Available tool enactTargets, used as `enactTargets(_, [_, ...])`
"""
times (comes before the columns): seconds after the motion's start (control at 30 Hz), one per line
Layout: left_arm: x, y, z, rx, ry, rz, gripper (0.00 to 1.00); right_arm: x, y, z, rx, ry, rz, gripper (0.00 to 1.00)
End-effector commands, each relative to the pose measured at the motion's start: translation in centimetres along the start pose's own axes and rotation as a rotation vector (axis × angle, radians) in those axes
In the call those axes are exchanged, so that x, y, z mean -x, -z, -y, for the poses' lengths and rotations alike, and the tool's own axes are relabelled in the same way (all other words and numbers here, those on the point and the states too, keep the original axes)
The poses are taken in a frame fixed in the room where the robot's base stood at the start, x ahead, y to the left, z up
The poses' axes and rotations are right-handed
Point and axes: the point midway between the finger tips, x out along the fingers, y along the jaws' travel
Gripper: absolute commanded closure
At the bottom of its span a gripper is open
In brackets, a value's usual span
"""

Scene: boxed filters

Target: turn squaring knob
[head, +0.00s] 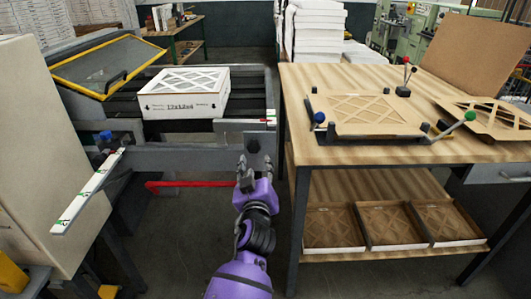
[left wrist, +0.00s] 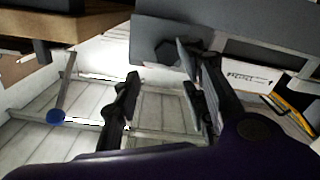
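The squaring knob looks to be the dark knob (head: 253,146) on the grey front of the filter machine, near its right end. In the left wrist view a dark knob (left wrist: 167,51) stands out from the grey panel, just beyond the fingers. My left gripper (head: 254,168) is just below and in front of the knob, with its fingers apart and pointing toward it. In the left wrist view the gripper (left wrist: 158,72) is open with nothing between its fingers. I cannot tell whether a finger touches the knob. My right gripper is not in view.
A red bar (head: 190,184) runs low under the machine front. A wooden workbench (head: 345,78) stands close on the right. A white scale arm (head: 90,190) juts out at the left.

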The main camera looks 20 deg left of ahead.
Motion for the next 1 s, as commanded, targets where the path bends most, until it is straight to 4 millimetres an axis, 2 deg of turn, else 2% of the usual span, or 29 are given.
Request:
enactTargets(0.5, [-6.9, 0.0, 0.1, 0.007, -0.001, 0.0, 0.6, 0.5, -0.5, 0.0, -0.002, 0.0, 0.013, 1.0])
enactTargets(0.87, [-7.7, 0.0, 0.1, 0.008, 0.0, 0.001, 0.6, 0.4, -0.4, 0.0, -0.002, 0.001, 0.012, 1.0])
enactTargets(1.0, [-7.6, 0.0, 0.1, 0.008, 0.0, 0.001, 0.76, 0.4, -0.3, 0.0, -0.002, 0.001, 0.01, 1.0])
